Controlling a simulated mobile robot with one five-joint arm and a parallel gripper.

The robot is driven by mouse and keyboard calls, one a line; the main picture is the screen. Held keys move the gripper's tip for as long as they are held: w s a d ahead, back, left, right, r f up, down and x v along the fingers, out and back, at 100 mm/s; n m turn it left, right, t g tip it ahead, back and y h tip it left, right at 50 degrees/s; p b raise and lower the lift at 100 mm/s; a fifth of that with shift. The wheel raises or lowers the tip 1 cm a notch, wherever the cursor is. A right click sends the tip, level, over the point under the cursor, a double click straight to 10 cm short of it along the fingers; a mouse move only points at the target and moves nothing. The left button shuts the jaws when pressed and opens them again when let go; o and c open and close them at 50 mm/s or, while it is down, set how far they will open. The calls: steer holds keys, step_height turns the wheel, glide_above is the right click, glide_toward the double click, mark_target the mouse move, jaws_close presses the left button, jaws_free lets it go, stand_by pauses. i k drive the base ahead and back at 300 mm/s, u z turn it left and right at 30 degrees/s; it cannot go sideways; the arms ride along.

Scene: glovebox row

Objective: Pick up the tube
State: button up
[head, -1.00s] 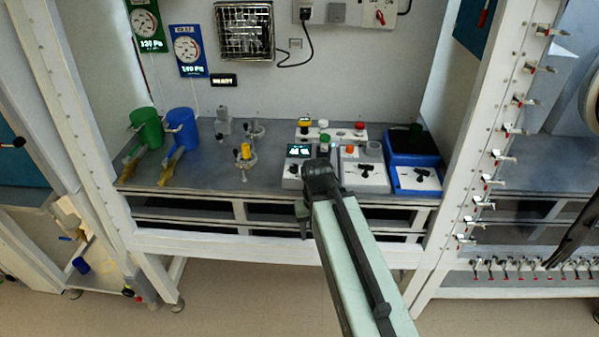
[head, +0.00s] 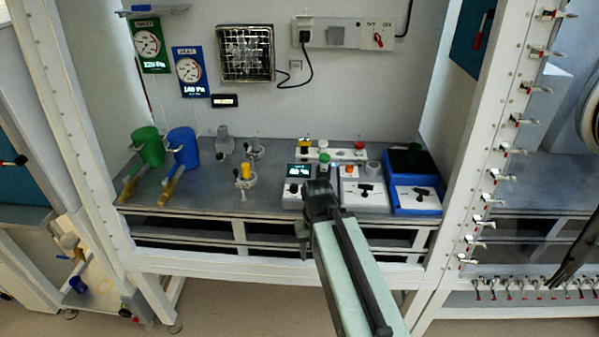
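No single object is plainly marked as the tube at this distance. A small stand (head: 244,184) on the grey worktop holds an upright yellow-topped piece (head: 245,171), which may be a tube. A green-capped piece (head: 323,159) stands by the white device with the lit display. My arm reaches in from the bottom of the picture, its dark end in front of the worktop's front edge. My gripper (head: 304,245) seems to hang below that end, mostly hidden, apart from the things on the worktop. I cannot see its fingers clearly.
Green (head: 148,146) and blue (head: 183,147) cups stand at the left. White devices (head: 362,194) and a blue box (head: 412,180) fill the right of the worktop (head: 215,196). White frame posts (head: 487,150) bound the opening. The front-middle worktop is fairly clear.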

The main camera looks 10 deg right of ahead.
mark_target(324, 158)
steer(key=u, duration=3.1)
steer(key=k, duration=1.4)
steer(key=z, duration=0.35)
steer(key=i, duration=1)
steer(key=u, duration=0.1)
